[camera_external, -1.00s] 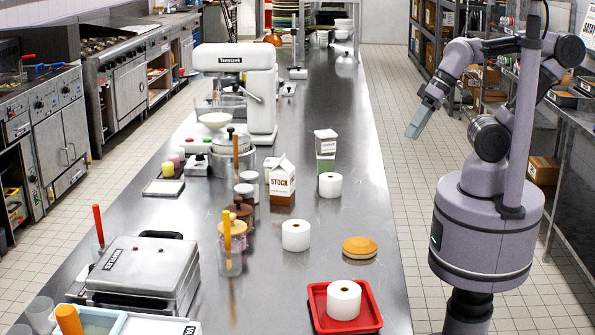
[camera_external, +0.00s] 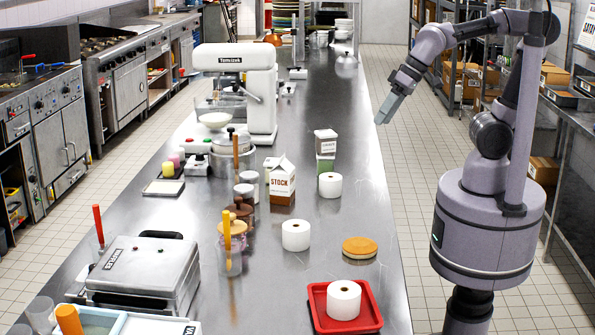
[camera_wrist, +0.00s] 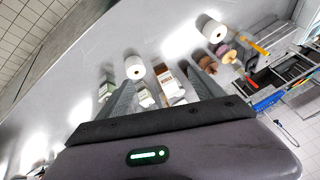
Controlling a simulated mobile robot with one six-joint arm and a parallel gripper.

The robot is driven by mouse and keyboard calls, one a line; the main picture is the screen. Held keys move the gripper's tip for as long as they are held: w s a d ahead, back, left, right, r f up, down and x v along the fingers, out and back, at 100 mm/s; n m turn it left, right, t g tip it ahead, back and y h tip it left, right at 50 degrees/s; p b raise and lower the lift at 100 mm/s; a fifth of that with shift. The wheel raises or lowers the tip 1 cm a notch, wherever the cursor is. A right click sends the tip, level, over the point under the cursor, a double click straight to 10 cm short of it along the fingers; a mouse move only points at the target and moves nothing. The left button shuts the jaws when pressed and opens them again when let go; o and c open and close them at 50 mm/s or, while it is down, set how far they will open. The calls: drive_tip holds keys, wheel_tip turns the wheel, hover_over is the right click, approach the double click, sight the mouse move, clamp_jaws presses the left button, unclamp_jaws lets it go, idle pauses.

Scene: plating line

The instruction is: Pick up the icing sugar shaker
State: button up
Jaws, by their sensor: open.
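No single item is clearly recognisable as the icing sugar shaker. Small lidded containers that could include it stand mid-counter in the external view: pale-lidded jars (camera_external: 244,190), a brown-lidded jar (camera_external: 240,209), and small pink and yellow pots (camera_external: 172,161) further left. My gripper (camera_external: 383,117) is open and empty, raised near the counter's right edge and pointing down-left, well apart from these. In the wrist view my gripper (camera_wrist: 158,76) has its fingers spread, with cartons (camera_wrist: 170,84) far below between them. Brown-topped containers (camera_wrist: 228,56) show to the right there, small and partly hidden.
The steel counter (camera_external: 340,215) holds white rolls (camera_external: 296,235), a STOCK carton (camera_external: 282,183), a green-white carton (camera_external: 325,150), a round orange-topped item (camera_external: 360,247) and a red tray (camera_external: 372,311) with another roll. A tall mixer (camera_external: 262,100) and a press (camera_external: 143,275) stand on the left.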

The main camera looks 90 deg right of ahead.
drive_tip(key=w+d+n+h+p, duration=0.1)
drive_tip(key=w, duration=1.6)
drive_tip(key=h+p, duration=0.1)
approach(254, 175)
drive_tip(key=shift+n, duration=0.5)
drive_tip(key=b+x, duration=0.4)
drive_tip(key=x, duration=0.9)
drive_tip(key=shift+d+r, duration=0.1)
drive_tip(key=shift+r, duration=0.1)
